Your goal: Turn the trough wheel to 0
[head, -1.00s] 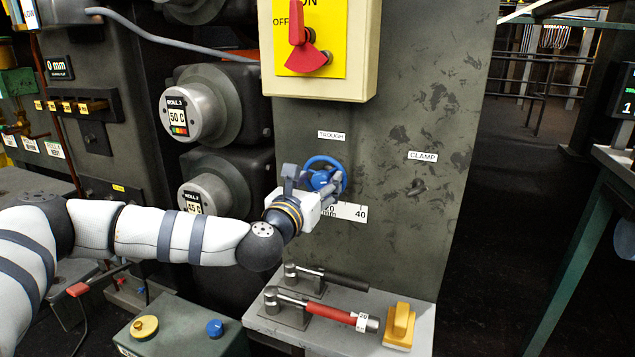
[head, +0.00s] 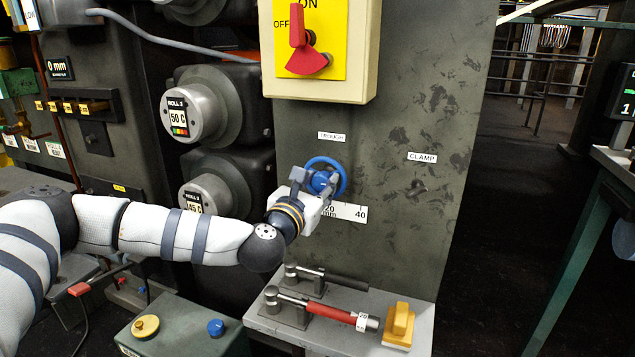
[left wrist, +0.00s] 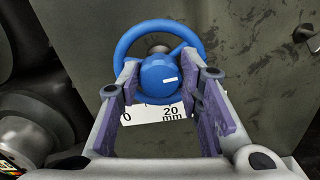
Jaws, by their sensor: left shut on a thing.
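The blue trough wheel (head: 343,180) is on the dark grey panel below the TROUGH label (head: 332,136). It also shows in the left wrist view (left wrist: 122,48), with a round hub that has a small white mark. My left gripper (head: 318,184) is shut on the wheel's hub, one finger on each side (left wrist: 158,85). A white millimetre scale (head: 347,211) lies behind and below the wheel, with 20 and 40 readable in the head view and 0 and 20 in the left wrist view. I cannot make out a pointer on it. My right gripper is not in view.
A CLAMP label (head: 422,157) with a small stub below it is right of the wheel. A yellow switch box (head: 364,45) is above. A grey shelf (head: 400,345) below carries a red-handled lever (head: 320,309) and a yellow block (head: 399,323). Rolls stand at left.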

